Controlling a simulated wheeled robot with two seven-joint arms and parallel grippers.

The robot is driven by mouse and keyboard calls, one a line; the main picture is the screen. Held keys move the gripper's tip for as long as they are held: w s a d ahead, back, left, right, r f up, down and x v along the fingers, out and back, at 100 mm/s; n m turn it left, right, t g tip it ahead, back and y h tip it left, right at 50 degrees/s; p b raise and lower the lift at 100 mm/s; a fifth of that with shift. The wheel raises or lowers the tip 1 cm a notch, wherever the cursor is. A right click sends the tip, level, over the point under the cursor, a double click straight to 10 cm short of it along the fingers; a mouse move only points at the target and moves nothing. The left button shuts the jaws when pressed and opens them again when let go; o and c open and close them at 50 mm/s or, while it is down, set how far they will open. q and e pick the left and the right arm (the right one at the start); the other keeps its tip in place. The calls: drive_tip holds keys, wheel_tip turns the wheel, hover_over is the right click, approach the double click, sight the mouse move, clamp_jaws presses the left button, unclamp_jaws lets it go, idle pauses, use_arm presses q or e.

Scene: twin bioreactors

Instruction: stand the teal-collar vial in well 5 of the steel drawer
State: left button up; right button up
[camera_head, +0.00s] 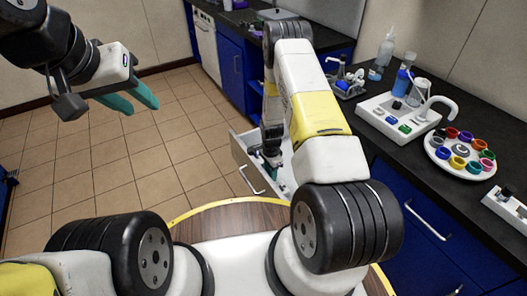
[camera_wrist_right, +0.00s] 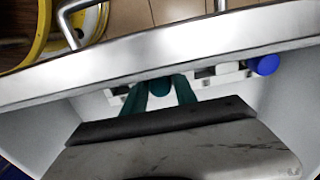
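The steel drawer (camera_wrist_right: 200,52) is pulled open below the counter; it also shows in the head view (camera_head: 240,158). My right gripper (camera_wrist_right: 160,92) reaches down into it, near its front wall. The teal-collar vial (camera_wrist_right: 160,86) shows as a round teal top between the two teal fingers, which lie close on both sides and look shut on it. Its lower part is hidden, and I cannot tell if it sits in a well. A pale rack (camera_wrist_right: 228,70) with dark wells runs along the front wall; well numbers cannot be read. My left gripper (camera_head: 130,98) is open and empty over the floor.
A blue-capped vial (camera_wrist_right: 264,65) stands at the right end of the rack. On the counter are a white device (camera_head: 400,118), a round tray (camera_head: 462,150) of coloured cups, and bottles (camera_head: 385,50). The tiled floor at left is clear.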

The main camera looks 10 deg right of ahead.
drive_tip(key=shift+o, duration=0.9)
drive_tip(key=s+a+r+n+t+y, duration=0.1)
drive_tip(key=s+r+n, duration=0.15)
drive_tip(key=r, duration=1.75)
drive_tip(key=s+a+r+n+t+y, duration=0.15)
drive_tip(key=r+n, duration=0.25)
drive_tip(key=r, duration=1.6)
drive_tip(key=s+r+n+t, duration=0.2)
drive_tip(key=s+r+n, duration=0.2)
drive_tip(key=s+r, duration=0.3)
drive_tip(key=s+r+n+t, duration=0.1)
drive_tip(key=s+r+n, duration=0.3)
drive_tip(key=s+r, duration=0.4)
drive_tip(key=s, duration=0.5)
drive_tip(key=shift+s+d+t, duration=0.15)
drive_tip(key=shift+t, duration=0.2)
